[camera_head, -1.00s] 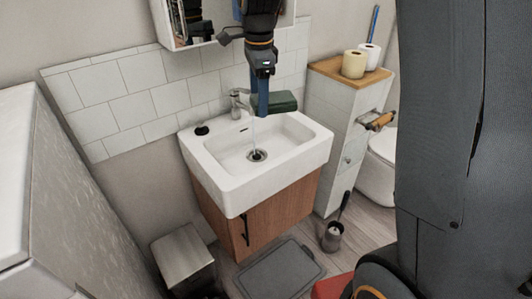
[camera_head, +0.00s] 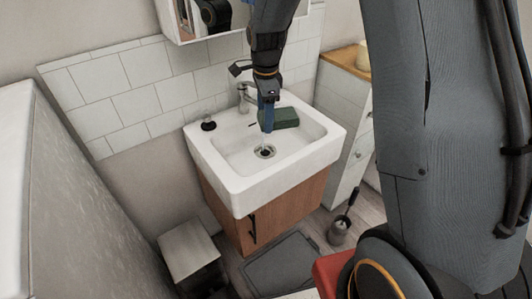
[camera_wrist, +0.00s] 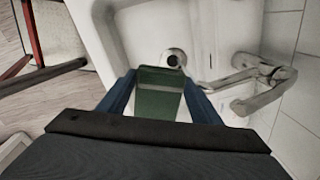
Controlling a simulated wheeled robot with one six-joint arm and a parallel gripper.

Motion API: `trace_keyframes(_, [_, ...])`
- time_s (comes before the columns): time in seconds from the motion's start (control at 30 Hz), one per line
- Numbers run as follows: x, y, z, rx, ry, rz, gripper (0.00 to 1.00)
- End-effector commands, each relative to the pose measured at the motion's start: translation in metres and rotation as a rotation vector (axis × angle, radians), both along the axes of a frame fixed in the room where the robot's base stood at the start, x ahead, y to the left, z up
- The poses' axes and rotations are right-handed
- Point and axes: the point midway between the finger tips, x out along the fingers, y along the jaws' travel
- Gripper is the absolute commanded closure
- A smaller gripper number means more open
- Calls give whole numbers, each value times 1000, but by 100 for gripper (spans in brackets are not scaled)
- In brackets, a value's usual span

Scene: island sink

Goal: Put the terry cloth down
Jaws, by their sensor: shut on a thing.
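The terry cloth (camera_head: 287,117) is a dark green folded block at the right back of the white sink (camera_head: 232,184). My gripper (camera_head: 267,126) points down over the basin and is shut on the cloth. In the wrist view the cloth (camera_wrist: 161,103) lies between the two blue fingers (camera_wrist: 160,95), in front of the drain. The cloth appears low over the basin or its rim; I cannot tell whether its underside touches the sink.
A chrome faucet (camera_head: 244,97) stands behind the basin, close to my gripper, with a dark round item (camera_head: 208,125) to its left. A mirror cabinet (camera_head: 200,20) hangs above. A white cabinet (camera_head: 343,100) stands to the right. The front left of the basin is clear.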

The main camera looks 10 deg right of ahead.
Motion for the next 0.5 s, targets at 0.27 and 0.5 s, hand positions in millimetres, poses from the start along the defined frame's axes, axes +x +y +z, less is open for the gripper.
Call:
trace_keyframes(0.27, [-2,1,-67,0,6,3,75])
trace_keyframes(0.5, [-2,1,-114,0,4,3,76])
